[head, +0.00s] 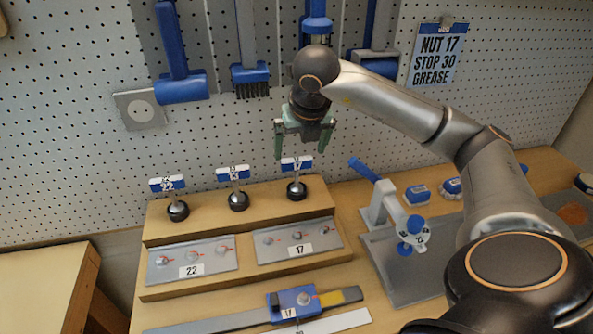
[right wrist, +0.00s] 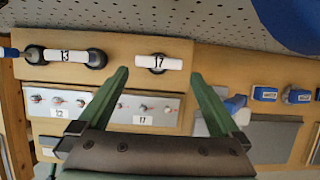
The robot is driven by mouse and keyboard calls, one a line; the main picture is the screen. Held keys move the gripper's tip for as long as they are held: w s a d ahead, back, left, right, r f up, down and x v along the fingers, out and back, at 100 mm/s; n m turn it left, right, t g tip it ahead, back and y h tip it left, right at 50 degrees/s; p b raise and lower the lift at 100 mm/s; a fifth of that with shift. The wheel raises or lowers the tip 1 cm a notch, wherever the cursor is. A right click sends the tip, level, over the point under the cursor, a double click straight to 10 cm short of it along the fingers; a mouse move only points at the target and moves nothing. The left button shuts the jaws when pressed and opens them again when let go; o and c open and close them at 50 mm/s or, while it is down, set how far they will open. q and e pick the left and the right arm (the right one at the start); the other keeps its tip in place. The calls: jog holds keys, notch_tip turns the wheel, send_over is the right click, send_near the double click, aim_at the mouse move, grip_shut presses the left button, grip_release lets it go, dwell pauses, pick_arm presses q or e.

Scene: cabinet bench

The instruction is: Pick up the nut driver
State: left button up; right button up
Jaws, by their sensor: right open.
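Three T-handled nut drivers with blue and white handles and dark round bases stand upright on a wooden stand (head: 160,229). They are labelled 22 (head: 168,185), 13 (head: 232,174) and 17 (head: 297,164), from left to right. My right gripper (head: 301,145) is open and empty, pointing down just above the 17 driver, apart from it as far as I can tell. In the right wrist view the 17 handle (right wrist: 158,62) shows just beyond the gap between the open fingers (right wrist: 160,78). The 13 handle (right wrist: 72,56) lies to its left. My left gripper is out of view.
Metal plates marked 22 (head: 164,267) and 17 (head: 272,252) lie in front of the drivers. A blue slide gauge (head: 280,304) lies at the front. A clamp-like fixture (head: 376,207) stands right. Tools hang on the pegboard (head: 60,130) behind, with a note (head: 437,55) reading "NUT 17 STOP 30 GREASE".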

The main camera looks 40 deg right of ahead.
aim_at(297, 159)
jog(key=x, duration=0.4)
jog(key=shift+w+f+p, duration=0.2)
jog(key=shift+w+p, duration=0.05)
jog(key=shift+p, duration=0.05)
jog(key=c, duration=1.2)
